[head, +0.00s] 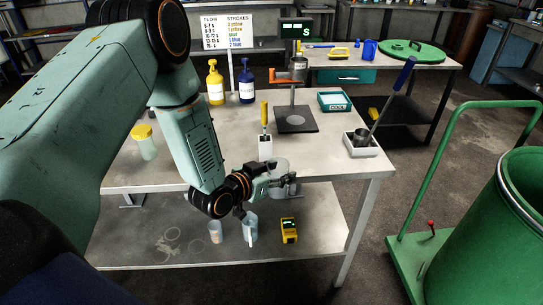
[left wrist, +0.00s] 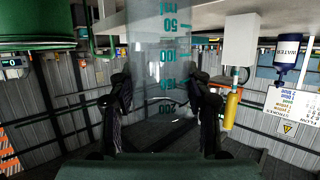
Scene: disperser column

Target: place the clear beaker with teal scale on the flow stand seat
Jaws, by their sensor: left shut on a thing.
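The clear beaker with a teal scale (left wrist: 158,60) stands between the two fingers of my left gripper (left wrist: 163,105) in the left wrist view, which is turned upside down. My left gripper (head: 276,182) is shut on it. In the head view the beaker (head: 284,166) is by the table's front edge, partly hidden by the gripper. The flow stand (head: 292,95) is farther back on the table, with a metal cup (head: 298,66) on its upright and a dark square base plate (head: 296,119). The plate looks bare. My right gripper is not in view.
A white box with a metal cup (head: 361,149) and a teal tray (head: 334,101) are to the right. Yellow (head: 215,84) and blue (head: 246,86) bottles stand at the back left.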

